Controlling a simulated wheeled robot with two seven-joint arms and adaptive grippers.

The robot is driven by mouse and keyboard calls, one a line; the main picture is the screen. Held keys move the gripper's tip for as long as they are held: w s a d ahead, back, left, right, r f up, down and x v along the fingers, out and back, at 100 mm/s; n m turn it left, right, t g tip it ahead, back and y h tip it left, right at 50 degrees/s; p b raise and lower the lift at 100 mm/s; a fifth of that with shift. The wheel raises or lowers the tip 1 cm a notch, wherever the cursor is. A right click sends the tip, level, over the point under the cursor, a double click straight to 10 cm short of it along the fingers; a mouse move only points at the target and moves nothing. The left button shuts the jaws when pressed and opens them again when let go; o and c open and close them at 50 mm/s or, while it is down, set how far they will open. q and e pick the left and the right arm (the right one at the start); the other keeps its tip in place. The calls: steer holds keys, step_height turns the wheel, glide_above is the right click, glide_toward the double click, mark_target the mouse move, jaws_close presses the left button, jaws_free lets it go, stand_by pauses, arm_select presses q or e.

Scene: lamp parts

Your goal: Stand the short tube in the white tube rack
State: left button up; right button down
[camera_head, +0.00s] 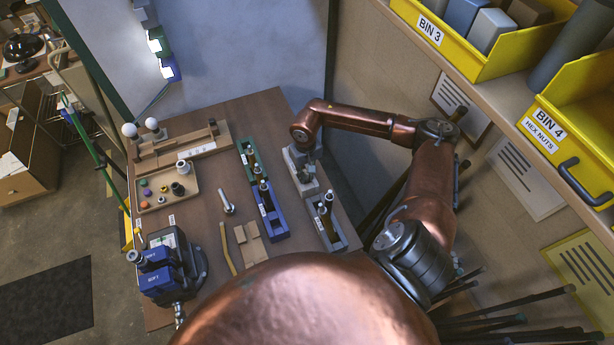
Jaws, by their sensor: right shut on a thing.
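The white tube rack (294,160) is a long pale block on the right part of the table, running away from me. My right gripper (309,172) is directly over it, pointing down, with the arm reaching in from the right. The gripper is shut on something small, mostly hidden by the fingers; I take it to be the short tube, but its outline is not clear. I cannot tell whether it is in a hole of the rack or just above it. My left gripper is not in view.
A green rack (240,149) and a blue rack (279,236) hold dark parts to the left. A grey rack (341,246) with dark-topped parts stands nearer. A loose metal piece (228,203) lies mid-table. A small-parts tray (150,190) and blue device (165,270) stand left.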

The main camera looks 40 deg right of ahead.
steer(key=shift+s+a+f, duration=0.1)
steer(key=shift+s+f, duration=0.2)
steer(key=shift+f, duration=0.3)
steer(key=shift+s+a+f, duration=0.1)
steer(key=shift+s+f, duration=0.15)
steer(key=shift+f, duration=0.3)
steer(key=c, duration=2)
jaws_free()
steer(key=shift+w, duration=0.1)
steer(key=shift+o, duration=1.3)
steer(key=shift+w+d+f, duration=0.2)
steer(key=shift+w+f, duration=0.1)
steer(key=shift+s+r, duration=0.2)
steer(key=shift+r, duration=0.1)
steer(key=shift+w, duration=0.1)
steer(key=shift+r, duration=0.45)
step_height(320, 180, up, 11)
steer(key=shift+w+d+r, duration=0.1)
steer(key=shift+w+r, duration=0.05)
